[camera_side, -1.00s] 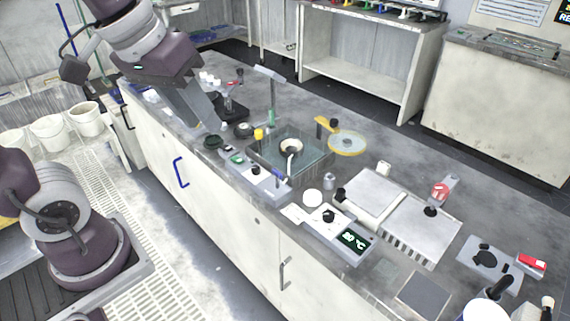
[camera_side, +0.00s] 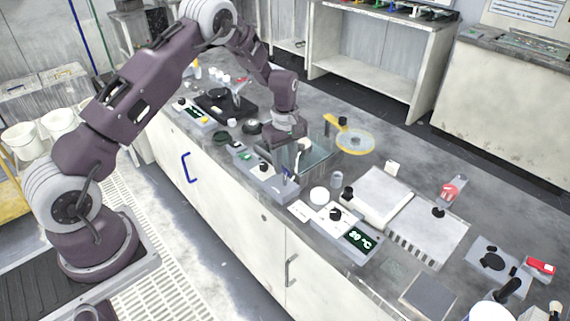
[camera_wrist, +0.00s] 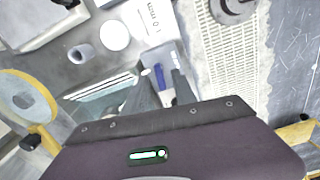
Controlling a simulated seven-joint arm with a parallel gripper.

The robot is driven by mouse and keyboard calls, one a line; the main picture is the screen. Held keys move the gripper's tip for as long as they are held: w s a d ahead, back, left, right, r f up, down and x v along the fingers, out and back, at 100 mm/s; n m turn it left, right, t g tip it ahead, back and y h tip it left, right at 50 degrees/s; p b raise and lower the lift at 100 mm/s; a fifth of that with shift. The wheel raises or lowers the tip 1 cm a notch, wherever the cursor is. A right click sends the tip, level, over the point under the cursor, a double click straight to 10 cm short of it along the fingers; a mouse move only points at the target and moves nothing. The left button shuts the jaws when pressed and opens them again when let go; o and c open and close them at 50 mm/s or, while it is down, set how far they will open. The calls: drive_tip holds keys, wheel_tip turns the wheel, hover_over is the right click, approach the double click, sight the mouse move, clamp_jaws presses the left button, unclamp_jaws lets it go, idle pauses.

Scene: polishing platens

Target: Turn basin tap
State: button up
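The basin (camera_side: 318,160) is a glass-walled tank set into the bench, mostly hidden behind my gripper in the side view. At its front edge stands a small blue lever (camera_side: 287,174) on a grey base, which looks like the tap handle. In the wrist view the blue lever (camera_wrist: 160,77) shows between my two fingers. My gripper (camera_side: 291,162) points down at the basin's front edge, close to the lever. In the wrist view my gripper (camera_wrist: 162,86) has its fingers apart on either side of the lever. Contact with it cannot be made out.
Right of the basin are a small grey cup (camera_side: 337,179), a white round lid (camera_side: 319,195) and a control box (camera_side: 349,233) reading 20 °C. A yellow-rimmed disc (camera_side: 355,141) lies behind. A black device (camera_side: 222,107) stands to the left. Bench space behind the disc is clear.

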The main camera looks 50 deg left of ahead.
drive_tip(key=shift+f, duration=0.45)
drive_tip(key=shift+c, duration=0.2)
clamp_jaws()
